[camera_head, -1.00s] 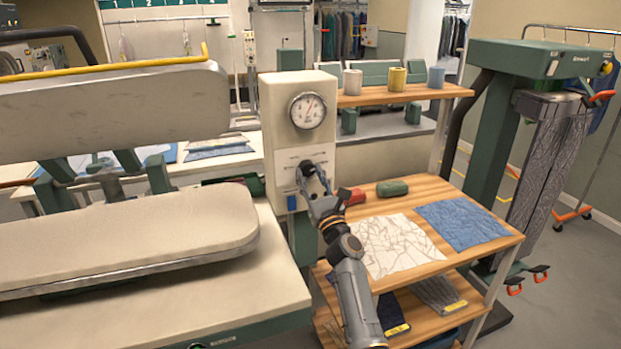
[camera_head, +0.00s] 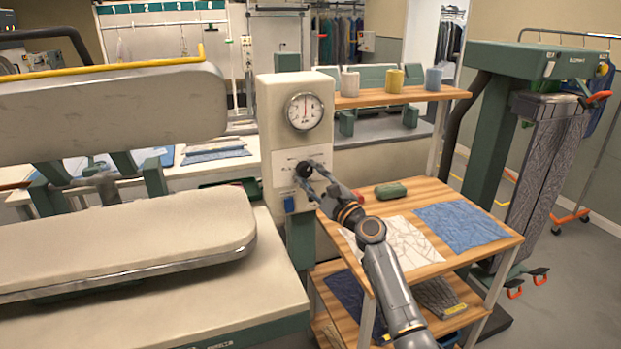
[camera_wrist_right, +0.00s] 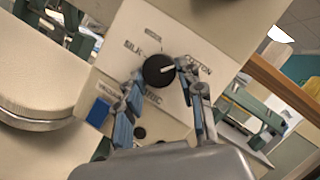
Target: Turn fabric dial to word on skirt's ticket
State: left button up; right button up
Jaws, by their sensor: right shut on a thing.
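The fabric dial (camera_wrist_right: 158,70) is a round black knob with a white pointer line on the pale control box (camera_head: 266,110). In the right wrist view the line points right and slightly up, toward the word COTTON (camera_wrist_right: 200,63). SILK (camera_wrist_right: 135,46) is at its upper left; a word above and one below are hard to read. My right gripper (camera_head: 304,172) has its fingers on either side of the knob, shut on it; it also shows in the wrist view (camera_wrist_right: 162,85). I cannot tell which garment is the skirt, and no ticket wording is readable. My left gripper is not in view.
A pressure gauge (camera_head: 305,111) is above the dial and a blue switch (camera_head: 290,204) below. The padded press (camera_head: 120,240) stands left. A wooden cart (camera_head: 405,199) at right holds folded cloths and a green object (camera_head: 390,190). A grey pleated garment (camera_head: 545,150) hangs at right.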

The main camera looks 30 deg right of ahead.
jog(key=shift+n, duration=0.7)
jog(key=o, duration=1.2)
jog(key=shift+c, duration=0.2)
jog(key=shift+s, duration=0.1)
jog(key=v, duration=1.1)
jog(key=shift+s+d, duration=0.2)
jog(key=shift+s, duration=0.25)
jog(key=shift+r, duration=0.1)
